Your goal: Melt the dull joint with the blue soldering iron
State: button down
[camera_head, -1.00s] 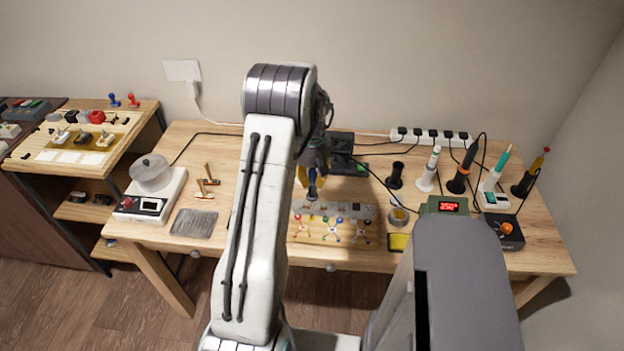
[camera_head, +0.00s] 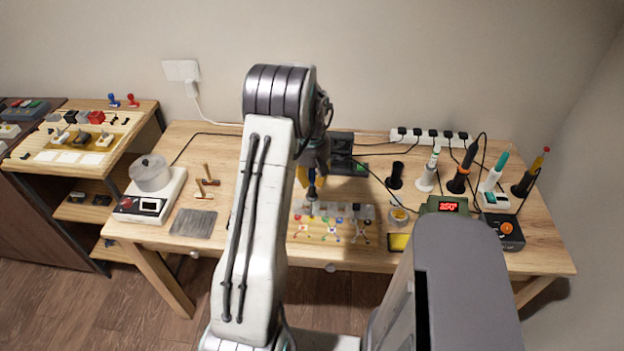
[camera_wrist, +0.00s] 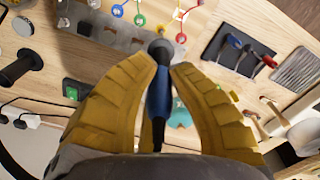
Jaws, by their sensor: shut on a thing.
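The iron's dark round end points toward the grey strip. In the head view the gripper (camera_head: 308,176) and iron (camera_head: 312,190) hang over the middle of the bench, just behind the work strip. The grey work strip (camera_head: 338,210) lies below, with red, blue, green and other small coloured pieces along its front. The strip also shows at the top of the wrist view (camera_wrist: 92,28). I cannot tell which joint is dull; the iron's tip is hidden.
Several irons and tools stand in holders at the right, with a green station (camera_head: 432,208) reading 250. A power strip (camera_head: 430,137) with cords lies at the back. A pot (camera_head: 150,172), brass-headed tools (camera_head: 207,182) and a grey mat (camera_head: 194,222) sit at the left.

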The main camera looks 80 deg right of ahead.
aim_at(312, 170)
jog(key=shift+f+b, duration=0.5)
jog(key=shift+f, duration=0.15)
dwell(0.4)
jog(key=shift+b, duration=0.45)
dwell(2.7)
jog(key=shift+r, duration=0.1)
jog(key=shift+r+p, duration=2.45)
jog(key=shift+r, duration=0.95)
jog(key=d+r+p, duration=0.2)
jog(key=d+p, duration=0.4)
jog(key=d, duration=0.2)
